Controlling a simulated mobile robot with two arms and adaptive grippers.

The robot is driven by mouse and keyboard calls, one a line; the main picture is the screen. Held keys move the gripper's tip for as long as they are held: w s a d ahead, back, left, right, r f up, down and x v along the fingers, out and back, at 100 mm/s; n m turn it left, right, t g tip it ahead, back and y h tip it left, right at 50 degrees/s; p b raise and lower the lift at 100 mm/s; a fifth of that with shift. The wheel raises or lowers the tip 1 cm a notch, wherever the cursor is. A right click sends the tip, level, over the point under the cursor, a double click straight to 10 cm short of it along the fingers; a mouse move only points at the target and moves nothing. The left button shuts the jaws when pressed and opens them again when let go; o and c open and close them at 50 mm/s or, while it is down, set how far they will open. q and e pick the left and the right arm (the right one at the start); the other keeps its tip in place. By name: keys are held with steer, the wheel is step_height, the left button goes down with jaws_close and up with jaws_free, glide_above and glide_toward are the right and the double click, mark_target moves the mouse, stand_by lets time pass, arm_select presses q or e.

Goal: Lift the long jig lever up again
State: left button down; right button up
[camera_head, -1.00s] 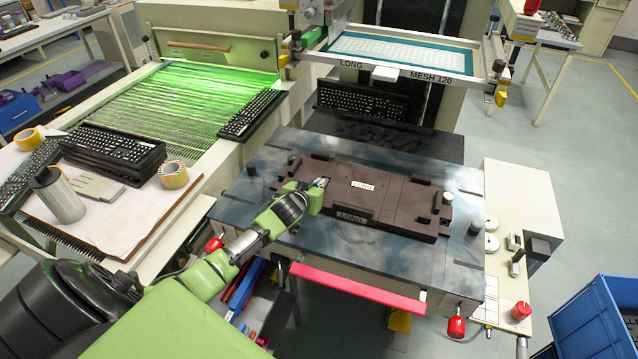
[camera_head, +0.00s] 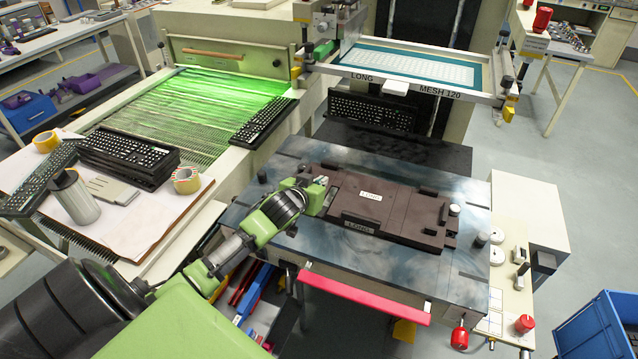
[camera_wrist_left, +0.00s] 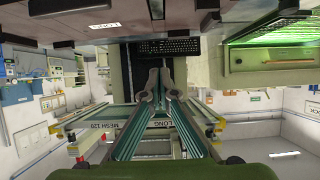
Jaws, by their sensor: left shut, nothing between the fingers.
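I cannot make out the lever clearly; the gripper covers part of the jig's left end. My right gripper is not in view.
The screen frame (camera_head: 440,88), marked LONG and MESH 120, stands behind the bed. A dark keyboard (camera_head: 370,110) lies behind the jig. A red bar (camera_head: 365,295) runs along the bed's front. Small posts (camera_head: 454,211) stand around the jig. The bed's right side is mostly free.

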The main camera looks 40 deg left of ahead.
arm_select(q)
steer(key=shift+s+d+r, duration=0.15)
steer(key=shift+s+r, duration=0.5)
steer(key=shift+r, duration=0.05)
